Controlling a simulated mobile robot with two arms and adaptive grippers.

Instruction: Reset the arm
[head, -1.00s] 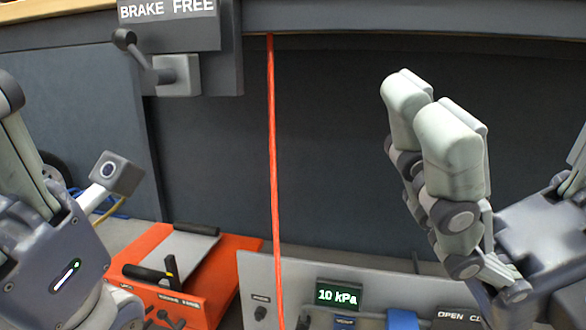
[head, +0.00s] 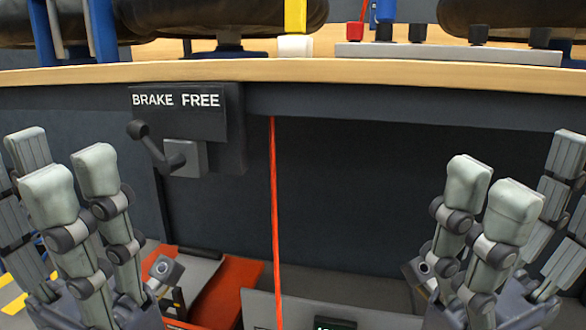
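My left gripper (head: 50,158) is raised at the left edge of the head view, fingers pointing up and spread apart, with nothing between them. My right gripper (head: 530,165) is raised at the right edge in the same way, open and empty. Both are apart from the brake lever (head: 148,140), which hangs under a "BRAKE FREE" sign (head: 176,100) with its knob tilted up and left, towards "BRAKE".
A wooden-edged bench top (head: 330,70) spans the back, with dark rounded items and a grey strip (head: 450,53) on it. A red cord (head: 274,200) hangs down the middle. An orange unit (head: 228,290) and a grey panel (head: 375,312) are low in front.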

